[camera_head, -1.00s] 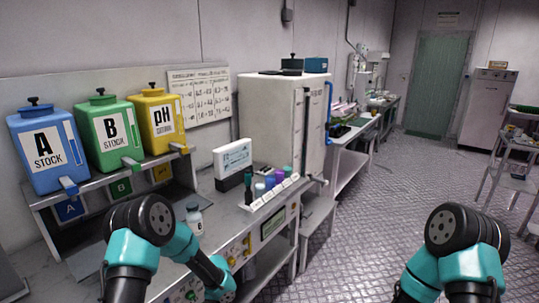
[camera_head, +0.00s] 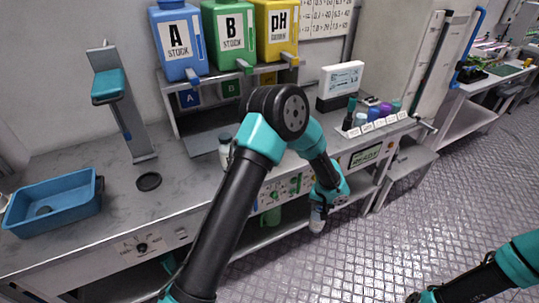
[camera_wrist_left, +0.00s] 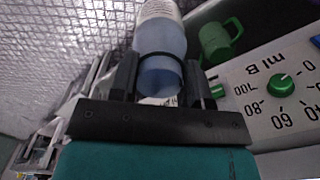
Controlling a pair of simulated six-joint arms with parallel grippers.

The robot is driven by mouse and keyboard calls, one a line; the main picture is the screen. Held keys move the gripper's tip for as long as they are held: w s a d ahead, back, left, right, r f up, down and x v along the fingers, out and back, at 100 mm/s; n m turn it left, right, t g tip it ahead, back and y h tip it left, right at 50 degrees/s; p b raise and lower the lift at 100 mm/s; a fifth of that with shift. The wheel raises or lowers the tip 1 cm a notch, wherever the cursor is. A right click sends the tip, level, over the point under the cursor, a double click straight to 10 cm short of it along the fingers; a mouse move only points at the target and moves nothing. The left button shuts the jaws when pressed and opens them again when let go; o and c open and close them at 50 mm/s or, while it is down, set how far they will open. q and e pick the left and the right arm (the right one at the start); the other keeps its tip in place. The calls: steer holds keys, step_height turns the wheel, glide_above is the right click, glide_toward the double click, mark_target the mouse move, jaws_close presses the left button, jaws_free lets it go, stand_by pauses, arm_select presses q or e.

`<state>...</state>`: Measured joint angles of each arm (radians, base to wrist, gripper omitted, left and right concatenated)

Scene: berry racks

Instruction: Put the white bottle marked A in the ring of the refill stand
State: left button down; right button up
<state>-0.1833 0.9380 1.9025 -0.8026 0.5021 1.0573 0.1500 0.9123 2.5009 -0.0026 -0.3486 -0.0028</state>
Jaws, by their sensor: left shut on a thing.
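My left gripper (camera_head: 322,200) is shut on a white bottle (camera_head: 317,219), held in front of the counter's front edge, beyond the elbow of my left arm. In the left wrist view the bottle (camera_wrist_left: 162,40) sits between the two fingers (camera_wrist_left: 158,85); its label is too unclear to read. A second white bottle (camera_head: 225,150) stands on the counter, partly hidden behind my left arm. A grey upright stand (camera_head: 128,122) with a teal head is at the left of the counter, with a flat black disc (camera_head: 149,181) before it. I see no clear ring.
A blue tray (camera_head: 72,207) lies at the counter's left end. Blue A, green B and yellow pH tanks (camera_head: 230,35) stand on a rack at the back. Coloured bottles (camera_head: 376,112) stand at the right. A green mug (camera_wrist_left: 216,40) is near the held bottle. The counter around the disc is clear.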

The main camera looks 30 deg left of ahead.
arm_select(q)
steer(key=s+a+r+n, duration=0.2)
steer(key=s+a+r, duration=0.2)
steer(key=r, duration=0.5)
steer(key=s+a+r+n, duration=0.2)
steer(key=s+a+r, duration=0.3)
steer(key=a+r, duration=0.4)
steer(key=s+a+r+n, duration=0.2)
steer(key=s+a+r, duration=0.2)
steer(key=a+r, duration=0.3)
step_height(320, 180, up, 3)
steer(key=shift+s+a+r+n, duration=0.1)
steer(key=shift+s+a+n, duration=0.1)
steer(key=shift+n, duration=0.2)
steer(key=shift+w, duration=0.1)
steer(key=w+a+f, duration=0.1)
steer(key=w+a, duration=0.8)
steer(key=w, duration=0.4)
steer(key=shift+f, duration=0.25)
steer(key=shift+d+f, duration=0.1)
steer(key=shift+f, duration=1.75)
